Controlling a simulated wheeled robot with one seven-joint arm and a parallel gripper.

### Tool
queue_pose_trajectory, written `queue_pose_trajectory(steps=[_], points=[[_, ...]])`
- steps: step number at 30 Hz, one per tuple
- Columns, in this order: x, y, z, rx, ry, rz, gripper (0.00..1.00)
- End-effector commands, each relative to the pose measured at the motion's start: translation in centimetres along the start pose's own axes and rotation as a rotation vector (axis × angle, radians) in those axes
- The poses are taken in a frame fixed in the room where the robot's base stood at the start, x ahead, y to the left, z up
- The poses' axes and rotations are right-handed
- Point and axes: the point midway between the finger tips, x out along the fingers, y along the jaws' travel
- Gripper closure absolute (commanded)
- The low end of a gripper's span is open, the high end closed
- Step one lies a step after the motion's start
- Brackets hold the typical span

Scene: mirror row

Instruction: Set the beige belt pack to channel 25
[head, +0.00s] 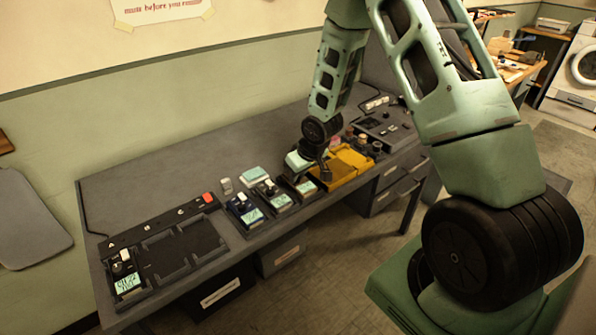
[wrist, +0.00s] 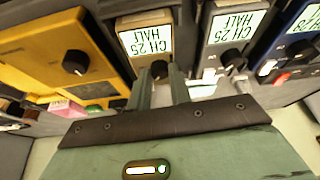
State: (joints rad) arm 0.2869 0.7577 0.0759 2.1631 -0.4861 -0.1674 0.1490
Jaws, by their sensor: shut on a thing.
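My gripper (wrist: 162,83) is shut on this knob, one finger on each side. In the head view the beige pack (head: 304,188) lies on the bench, partly hidden by my gripper (head: 322,174).
A black rack (head: 190,246) lies at the bench's left.

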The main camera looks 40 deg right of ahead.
Motion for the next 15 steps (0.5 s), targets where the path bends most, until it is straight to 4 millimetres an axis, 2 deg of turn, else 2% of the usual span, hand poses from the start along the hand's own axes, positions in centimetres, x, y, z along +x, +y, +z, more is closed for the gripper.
queue_pose_trajectory(steps=[14,15], points=[[0.01,-0.01,-0.05,-0.017,0.001,-0.007,1.00],[0.01,-0.01,-0.05,-0.017,0.001,-0.007,0.77]])
